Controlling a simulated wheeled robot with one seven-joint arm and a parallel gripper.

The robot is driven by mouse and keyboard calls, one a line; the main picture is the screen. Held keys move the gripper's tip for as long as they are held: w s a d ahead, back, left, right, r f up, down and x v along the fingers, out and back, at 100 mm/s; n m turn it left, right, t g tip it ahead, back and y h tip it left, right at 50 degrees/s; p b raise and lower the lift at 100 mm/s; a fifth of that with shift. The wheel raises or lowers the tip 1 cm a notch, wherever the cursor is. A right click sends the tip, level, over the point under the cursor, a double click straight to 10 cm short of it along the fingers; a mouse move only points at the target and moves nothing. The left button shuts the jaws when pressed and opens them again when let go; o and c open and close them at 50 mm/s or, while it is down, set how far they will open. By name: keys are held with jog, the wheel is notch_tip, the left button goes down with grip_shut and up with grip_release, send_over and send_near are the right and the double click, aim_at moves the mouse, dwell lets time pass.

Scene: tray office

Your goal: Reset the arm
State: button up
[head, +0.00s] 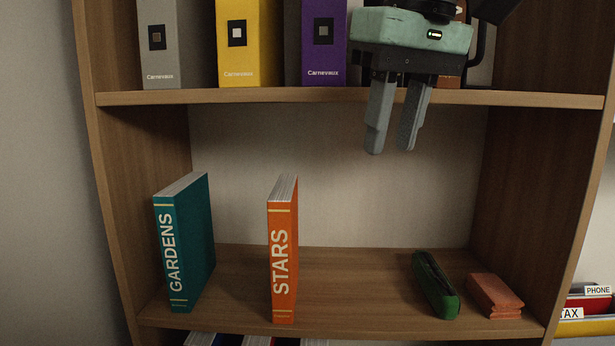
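My gripper (392,150) hangs at the upper right of the head view, in front of the bookshelf. Its two grey fingers point down with a gap between them. They hold nothing, and the tips are below the edge of the upper shelf board (270,96). The body of the gripper covers part of the upper compartment.
A teal GARDENS book (186,243) and an orange STARS book (283,250) stand on the lower shelf. A green case (435,284) and a reddish block (494,296) lie to the right. Grey (158,40), yellow (246,45) and purple (322,45) binders stand above.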

jog(key=s+f+n+g+b, duration=0.1)
jog(key=s+f+b, duration=0.2)
jog(key=f, duration=1)
jog(key=s+f+g+b, duration=0.1)
jog(key=s+f+b, duration=0.15)
jog(key=f, duration=0.95)
jog(key=s+d+f+b, duration=0.2)
jog(key=s+f, duration=0.2)
jog(key=f, duration=0.5)
jog(key=s+d+f+n+b, duration=0.1)
jog(key=s+d+f+b, duration=0.2)
jog(key=f, duration=0.6)
jog(key=shift+s+d+f+g+b, duration=0.15)
jog(key=shift+s+f+g+b, duration=0.2)
jog(key=shift+s, duration=0.25)
